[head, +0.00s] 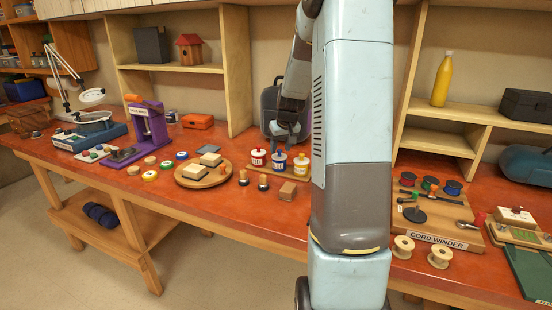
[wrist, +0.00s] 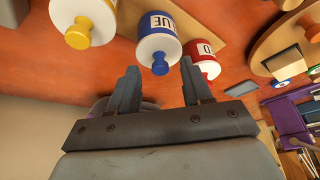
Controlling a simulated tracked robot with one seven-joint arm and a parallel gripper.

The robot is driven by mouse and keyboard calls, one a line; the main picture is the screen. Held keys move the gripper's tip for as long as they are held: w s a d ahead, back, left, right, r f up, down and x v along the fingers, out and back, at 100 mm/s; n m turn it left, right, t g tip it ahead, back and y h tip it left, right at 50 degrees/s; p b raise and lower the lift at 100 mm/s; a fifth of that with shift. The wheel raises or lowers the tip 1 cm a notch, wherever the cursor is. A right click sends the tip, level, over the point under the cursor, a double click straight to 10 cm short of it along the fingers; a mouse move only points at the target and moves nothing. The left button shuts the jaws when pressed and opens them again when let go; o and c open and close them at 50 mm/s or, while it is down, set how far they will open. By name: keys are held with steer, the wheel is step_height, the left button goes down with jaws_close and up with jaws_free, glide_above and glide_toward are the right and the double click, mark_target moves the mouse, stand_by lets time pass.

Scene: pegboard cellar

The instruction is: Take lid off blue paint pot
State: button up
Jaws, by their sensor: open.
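The blue paint pot (head: 279,161) stands upright between a red pot and a yellow pot on a low wooden board. In the wrist view the blue pot (wrist: 165,22) has a white lid (wrist: 158,46) with a blue knob (wrist: 160,67). The lid sits on the pot. My gripper (head: 286,129) is above the pots, over the blue one. In the wrist view its fingers (wrist: 159,72) are open and empty. The blue knob shows between the fingertips, but I cannot tell how far above it they are.
The red pot (head: 258,157) and yellow pot (head: 300,165) stand close on either side. A round wooden board (head: 188,180) with pale blocks lies to the left. A wooden block (head: 288,191) lies in front. The cord winder (head: 435,238) is to the right.

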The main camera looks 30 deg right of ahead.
steer(key=shift+w+f, duration=0.2)
steer(key=shift+f, duration=0.3)
jaws_close()
